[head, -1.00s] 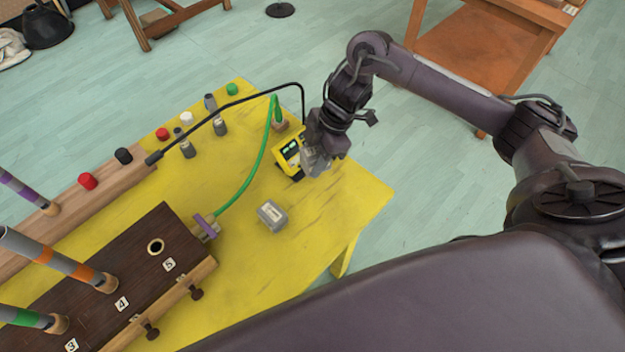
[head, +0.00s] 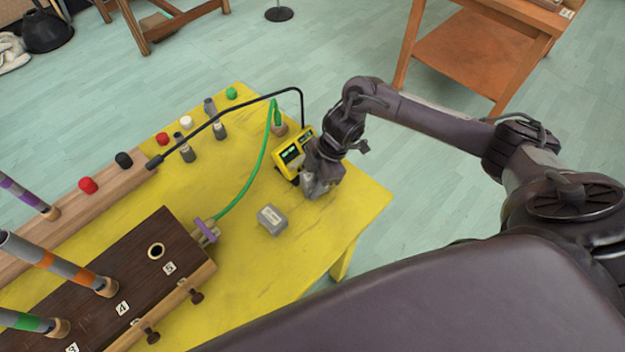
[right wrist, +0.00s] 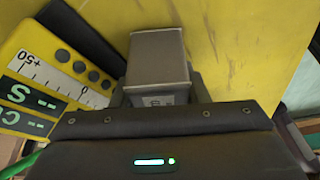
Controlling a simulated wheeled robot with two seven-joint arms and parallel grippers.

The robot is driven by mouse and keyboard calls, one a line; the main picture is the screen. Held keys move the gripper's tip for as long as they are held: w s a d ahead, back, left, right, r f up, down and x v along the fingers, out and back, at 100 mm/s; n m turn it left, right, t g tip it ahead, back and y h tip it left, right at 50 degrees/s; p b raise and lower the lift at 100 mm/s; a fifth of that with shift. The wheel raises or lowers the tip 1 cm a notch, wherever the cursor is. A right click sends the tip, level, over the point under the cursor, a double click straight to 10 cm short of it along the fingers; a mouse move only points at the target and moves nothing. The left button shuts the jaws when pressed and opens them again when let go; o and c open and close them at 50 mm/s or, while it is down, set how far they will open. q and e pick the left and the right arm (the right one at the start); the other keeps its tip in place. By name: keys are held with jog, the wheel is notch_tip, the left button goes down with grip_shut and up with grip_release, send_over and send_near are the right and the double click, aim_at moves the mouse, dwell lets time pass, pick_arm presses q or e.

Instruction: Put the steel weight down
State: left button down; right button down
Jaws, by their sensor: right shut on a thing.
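My right gripper (head: 316,188) is over the right part of the yellow table, just beside the yellow meter. It is shut on a grey steel weight (right wrist: 158,62), a boxy block with a small label, seen between the fingers in the right wrist view. In the head view the gripper mostly hides this weight. I cannot tell whether its underside touches the table. A second grey block (head: 271,219) with a pale label lies on the table to the left of the gripper. My left gripper is not in view.
The yellow table (head: 345,215) has free room to the right and front of the gripper. The yellow meter (head: 292,155) with its display stands close by, also in the right wrist view (right wrist: 50,80). A green cable (head: 253,180) and a dark wooden box (head: 130,265) are at left.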

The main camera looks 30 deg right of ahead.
jog(key=c, duration=1.1)
grip_release()
jog(key=shift+r, duration=0.2)
jog(key=v, duration=1.1)
jog(key=shift+d+r, duration=0.25)
jog(key=shift+r, duration=0.1)
